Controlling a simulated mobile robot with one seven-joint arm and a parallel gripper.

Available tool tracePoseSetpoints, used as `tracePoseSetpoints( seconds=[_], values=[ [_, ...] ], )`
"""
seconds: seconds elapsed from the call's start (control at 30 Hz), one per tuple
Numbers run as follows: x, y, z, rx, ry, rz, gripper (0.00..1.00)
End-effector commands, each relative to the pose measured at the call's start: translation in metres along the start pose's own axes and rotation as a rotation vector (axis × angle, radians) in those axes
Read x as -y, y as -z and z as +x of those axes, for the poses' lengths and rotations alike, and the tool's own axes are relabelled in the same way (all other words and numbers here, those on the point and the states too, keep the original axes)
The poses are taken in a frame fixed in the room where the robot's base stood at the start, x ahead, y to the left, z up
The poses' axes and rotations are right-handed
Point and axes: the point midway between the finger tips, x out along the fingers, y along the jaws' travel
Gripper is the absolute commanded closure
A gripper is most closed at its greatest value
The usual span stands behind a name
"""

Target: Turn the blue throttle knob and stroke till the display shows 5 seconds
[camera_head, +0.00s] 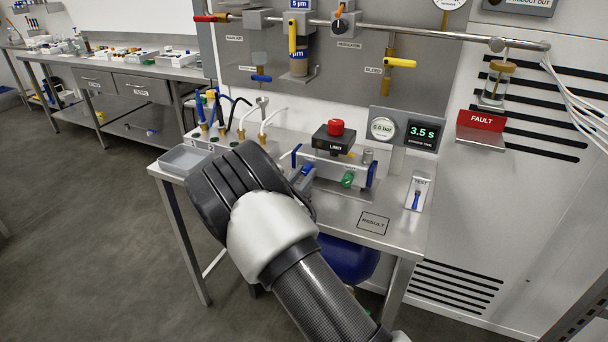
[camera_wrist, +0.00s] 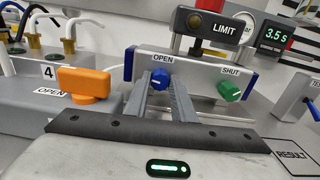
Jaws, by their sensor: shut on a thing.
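The blue throttle knob (camera_wrist: 158,77), labelled OPEN, is on the front of the actuator block between the grey fingers of my gripper (camera_wrist: 160,84). My gripper is shut on the knob. In the head view my gripper (camera_head: 302,182) is at the block's left part, and my wrist hides some of it. A green knob (camera_wrist: 230,88), labelled SHUT, is to the right and untouched; it also shows in the head view (camera_head: 347,179). The display (camera_head: 423,133) reads 3.5 s, and the wrist view display (camera_wrist: 276,36) reads the same.
A LIMIT box (camera_head: 333,142) with a red button (camera_head: 335,127) sits above the block. An orange handle (camera_wrist: 85,80) is left of my fingers. A TEST switch (camera_head: 417,197) with a blue lever and the RESULT square (camera_head: 373,223) are at right. A tray (camera_head: 184,161) is at left.

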Motion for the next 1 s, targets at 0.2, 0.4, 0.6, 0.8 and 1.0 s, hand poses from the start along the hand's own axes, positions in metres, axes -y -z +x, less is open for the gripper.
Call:
tracePoseSetpoints(
  seconds=[0.2,0.4,0.6,0.8,1.0],
  values=[
    [0.000,-0.001,-0.001,-0.001,-0.001,-0.175,0.99],
    [0.000,0.001,-0.001,-0.001,-0.001,-0.181,0.99],
    [0.000,0.001,-0.001,-0.001,0.000,-0.180,0.69],
    [0.000,0.000,-0.001,-0.001,0.000,-0.179,0.69],
    [-0.001,0.000,-0.017,-0.003,-0.002,-0.179,0.69]
  ],
)
